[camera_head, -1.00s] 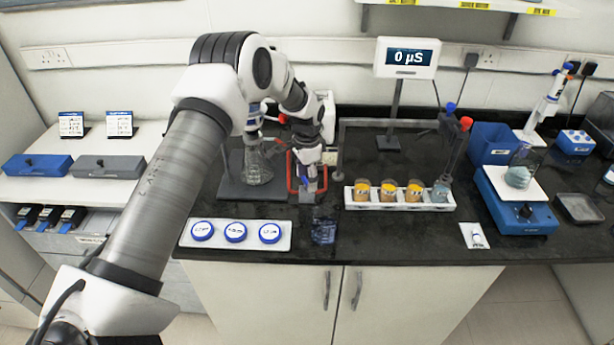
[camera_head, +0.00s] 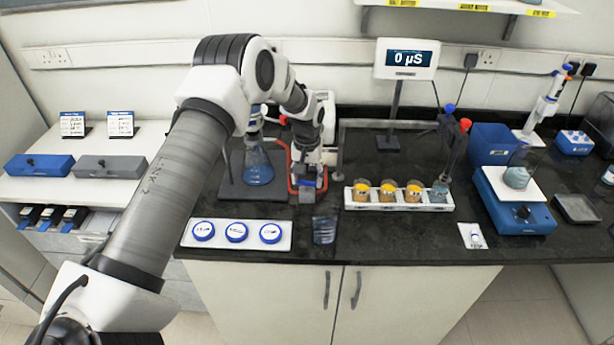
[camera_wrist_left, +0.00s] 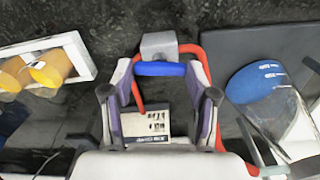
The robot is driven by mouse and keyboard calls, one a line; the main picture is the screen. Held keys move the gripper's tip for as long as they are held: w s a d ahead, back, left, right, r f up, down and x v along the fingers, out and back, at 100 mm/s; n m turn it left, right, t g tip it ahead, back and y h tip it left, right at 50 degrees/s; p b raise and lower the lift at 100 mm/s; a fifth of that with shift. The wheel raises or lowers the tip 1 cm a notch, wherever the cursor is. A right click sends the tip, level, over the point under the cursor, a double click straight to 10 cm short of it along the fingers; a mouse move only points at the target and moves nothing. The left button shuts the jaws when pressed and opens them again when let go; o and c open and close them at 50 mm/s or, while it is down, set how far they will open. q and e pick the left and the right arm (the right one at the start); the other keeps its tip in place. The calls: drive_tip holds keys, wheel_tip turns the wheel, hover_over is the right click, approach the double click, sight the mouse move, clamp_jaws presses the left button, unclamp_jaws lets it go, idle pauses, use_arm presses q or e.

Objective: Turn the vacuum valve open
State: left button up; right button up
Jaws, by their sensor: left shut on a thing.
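The vacuum valve is a grey block (camera_wrist_left: 158,45) with a blue handle (camera_wrist_left: 160,69). In the left wrist view the handle lies crosswise between the two fingers of my left gripper (camera_wrist_left: 160,74), which is shut on it. In the head view my left gripper (camera_head: 307,174) points down at the valve block (camera_head: 307,196), partly covering it. Red tubing (camera_wrist_left: 204,66) runs beside the valve. A conical flask (camera_head: 258,171) with blue liquid stands left of the valve; it also shows in the wrist view (camera_wrist_left: 256,83). My right gripper is not in view.
A clear beaker (camera_head: 324,231) stands in front of the valve. A tray of blue-lidded dishes (camera_head: 285,246) lies front left. A white rack (camera_head: 350,202) with orange-filled vessels stands right. A blue balance (camera_head: 540,218) is farther right. Bare counter lies between them.

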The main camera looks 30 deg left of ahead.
sight(307, 182)
use_arm(q)
drive_tip(key=shift+s+f+n, duration=0.1)
drive_tip(key=shift+f+n, duration=0.05)
drive_tip(key=shift+n, duration=0.95)
drive_tip(key=o, duration=1.2)
drive_tip(key=shift+c, duration=0.2)
wheel_tip(307, 182, up, 12)
